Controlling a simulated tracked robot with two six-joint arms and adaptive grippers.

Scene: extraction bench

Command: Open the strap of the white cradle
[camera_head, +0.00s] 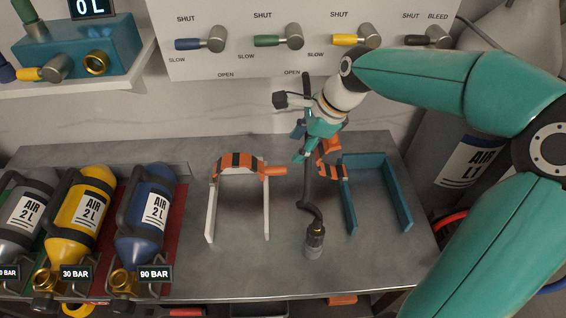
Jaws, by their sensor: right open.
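The white cradle (211,213) stands on the middle of the bench, two upright white walls with a gap between them. Its orange-and-black striped strap (238,164) arches over the far end from wall to wall. A plain orange tab (273,171) sticks out to the right at the strap's right end. My right gripper (304,154) is open, pointing down just right of and beyond this tab, apart from it in the picture. A dark hose passes at the fingers, so their exact gap is partly hidden. My left gripper is not in view.
A teal cradle (392,190) with a striped strap (334,172) stands to the right, partly behind my gripper. A dark hose (307,192) with a metal end fitting (315,238) hangs between the cradles. Several air cylinders (147,215) lie at left. A valve panel (300,60) is behind.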

